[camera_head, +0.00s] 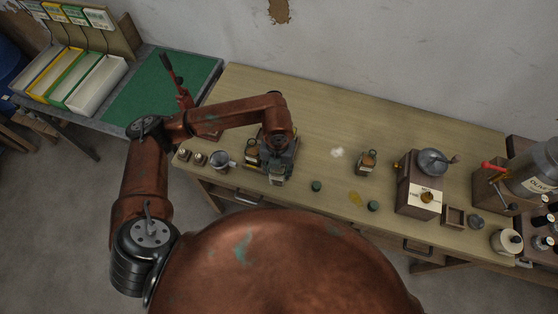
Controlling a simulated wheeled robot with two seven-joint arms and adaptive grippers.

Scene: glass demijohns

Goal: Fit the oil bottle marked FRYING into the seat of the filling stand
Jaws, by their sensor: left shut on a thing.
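My left gripper (279,160) is over the front left part of the wooden bench, pointing down. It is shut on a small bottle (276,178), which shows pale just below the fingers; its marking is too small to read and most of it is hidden. Another small bottle with amber contents (252,152) stands close to the left of the gripper. A third similar bottle (368,161) stands apart at mid-bench. I cannot tell for certain which thing is the filling stand; the gripper and arm cover part of that area. My right gripper is not in view.
A wooden grinder (420,188) and a large container labelled OLIVE (536,170) stand at the right. A metal cup (219,160) and small jars stand at the left. Two green caps (316,186) lie near the front edge. A green mat (160,88) lies on the side table.

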